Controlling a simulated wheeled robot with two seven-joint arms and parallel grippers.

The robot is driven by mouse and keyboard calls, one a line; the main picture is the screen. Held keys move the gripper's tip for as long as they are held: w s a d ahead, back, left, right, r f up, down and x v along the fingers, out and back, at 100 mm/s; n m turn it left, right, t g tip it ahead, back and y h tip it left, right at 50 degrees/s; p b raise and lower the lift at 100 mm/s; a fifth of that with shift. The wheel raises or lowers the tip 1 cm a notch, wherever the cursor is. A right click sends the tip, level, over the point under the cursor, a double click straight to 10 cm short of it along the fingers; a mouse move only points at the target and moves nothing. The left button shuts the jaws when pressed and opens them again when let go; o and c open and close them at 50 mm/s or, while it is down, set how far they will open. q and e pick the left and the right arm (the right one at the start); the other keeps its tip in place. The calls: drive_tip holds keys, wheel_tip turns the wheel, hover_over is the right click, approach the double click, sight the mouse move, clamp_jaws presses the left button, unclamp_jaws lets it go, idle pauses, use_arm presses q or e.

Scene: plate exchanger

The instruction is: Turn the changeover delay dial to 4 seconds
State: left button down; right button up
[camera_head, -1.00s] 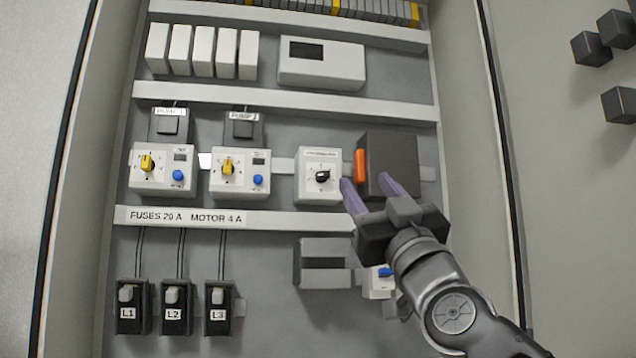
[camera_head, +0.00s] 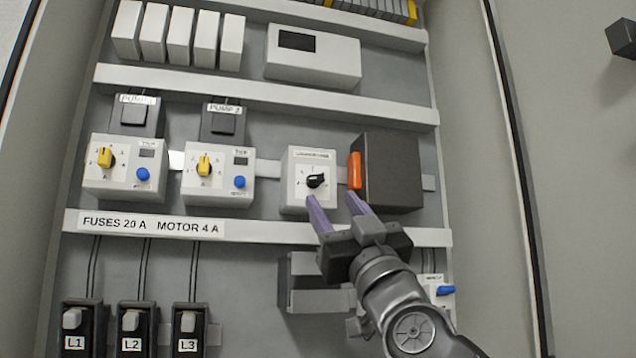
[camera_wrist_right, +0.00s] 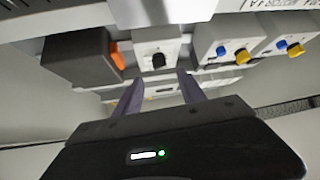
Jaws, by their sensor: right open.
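The changeover delay dial (camera_head: 316,181) is a black knob on a white box (camera_head: 296,200) with a printed scale. Its pointer seems to face right; the numerals are too small to read. It also shows in the right wrist view (camera_wrist_right: 158,61), ahead of the fingers. My right gripper (camera_head: 336,202) is open, with its two purple fingers just below and to the right of the dial, apart from the knob as far as I can tell. In the right wrist view the gripper (camera_wrist_right: 160,88) is empty between its fingers. My left gripper is not in view.
A dark box (camera_head: 392,172) with an orange lever (camera_head: 355,171) stands right beside the dial box. Two white units with yellow knobs (camera_head: 204,166) and blue buttons are to the left. A labelled trunking strip (camera_head: 262,230) runs below.

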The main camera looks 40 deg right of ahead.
sight(317, 179)
drive_tip(key=p+x, duration=0.3)
drive_tip(key=x, duration=0.4)
drive_tip(key=shift+w+r, duration=0.15)
drive_tip(key=shift+r, duration=0.15)
clamp_jaws()
idle(0.4)
